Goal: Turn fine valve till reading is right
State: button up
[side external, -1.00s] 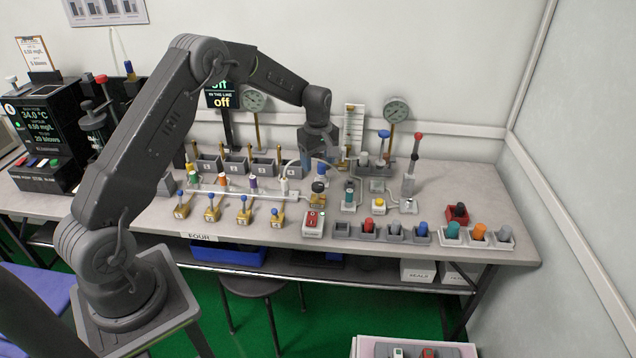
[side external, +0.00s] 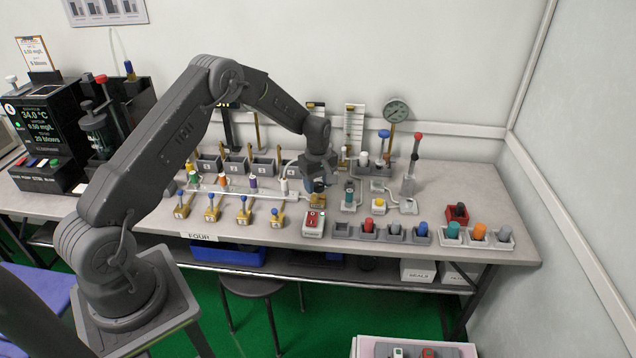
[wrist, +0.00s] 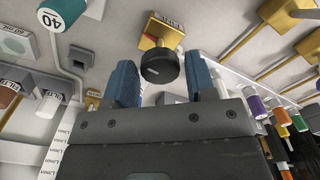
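A black round knob on a yellow valve body, likely the fine valve (wrist: 160,66), shows at the upper middle of the wrist view; its label is upside down and hard to read. It also shows in the side view (side external: 319,187), just below my gripper. My gripper (wrist: 161,82) is open, with one blue finger on each side of the knob. Gaps show between knob and fingers, and nothing is held. The gripper points down in the side view (side external: 318,174). A round dial gauge (side external: 397,110) and a tall white scale (side external: 354,124) stand behind; their readings are too small to tell.
A red-and-white switch box (side external: 313,223) sits just in front of the knob. Several blue-handled yellow valves (side external: 243,211) stand to the left. Trays of coloured knobs (side external: 394,233) line the front right.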

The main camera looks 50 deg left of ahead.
aim_at(318, 184)
jog(key=c, duration=0.6)
jog(key=shift+m, duration=0.8)
jog(key=o, duration=0.9)
jog(key=shift+r, duration=0.1)
notch_tip(318, 184, up, 14)
jog(key=shift+f, duration=0.2)
